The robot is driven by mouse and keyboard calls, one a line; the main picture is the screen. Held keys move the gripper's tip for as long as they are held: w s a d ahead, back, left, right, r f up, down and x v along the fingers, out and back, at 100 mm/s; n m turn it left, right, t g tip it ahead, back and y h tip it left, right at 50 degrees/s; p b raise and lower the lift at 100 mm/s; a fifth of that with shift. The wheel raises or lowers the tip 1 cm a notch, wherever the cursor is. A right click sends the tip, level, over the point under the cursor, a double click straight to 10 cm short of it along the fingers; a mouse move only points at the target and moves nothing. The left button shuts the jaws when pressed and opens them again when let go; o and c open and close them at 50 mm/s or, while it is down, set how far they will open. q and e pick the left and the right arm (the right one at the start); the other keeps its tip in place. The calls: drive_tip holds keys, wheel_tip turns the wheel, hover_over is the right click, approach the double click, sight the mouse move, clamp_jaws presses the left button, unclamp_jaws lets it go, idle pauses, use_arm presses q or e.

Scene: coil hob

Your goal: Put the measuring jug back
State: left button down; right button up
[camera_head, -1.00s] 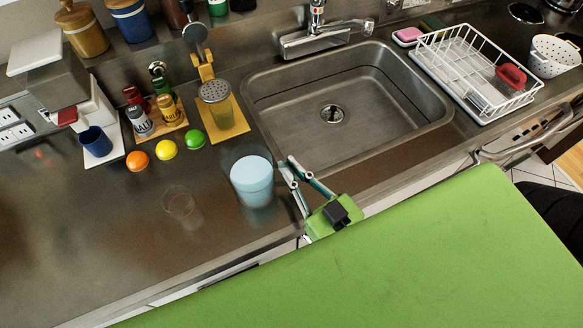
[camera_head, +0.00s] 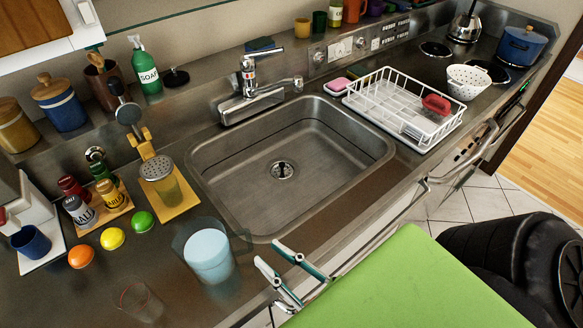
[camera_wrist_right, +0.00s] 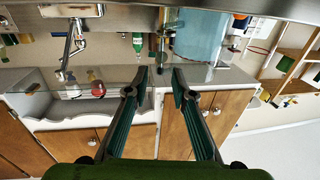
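The measuring jug (camera_head: 209,257) is a clear vessel with pale blue inside. It stands upright on the steel counter, left of the sink's near corner. A dark handle shape shows at its right side. The jug also shows at the top of the right wrist view (camera_wrist_right: 201,36). My right gripper (camera_head: 267,252) is open and empty, just right of the jug and apart from it, at the counter's front edge. In the right wrist view its two fingers (camera_wrist_right: 160,76) stand apart with nothing between them. My left gripper is not in view.
A clear glass (camera_head: 141,301) stands left of the jug. An orange (camera_head: 81,256), lemon (camera_head: 112,238) and lime (camera_head: 143,221) lie behind. The sink (camera_head: 285,170) is empty. A white dish rack (camera_head: 405,105) stands to its right. Some counter around the jug is free.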

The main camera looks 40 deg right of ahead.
drive_tip(key=shift+v, duration=0.95)
drive_tip(key=p+v, duration=0.2)
drive_tip(key=shift+s+p, duration=0.3)
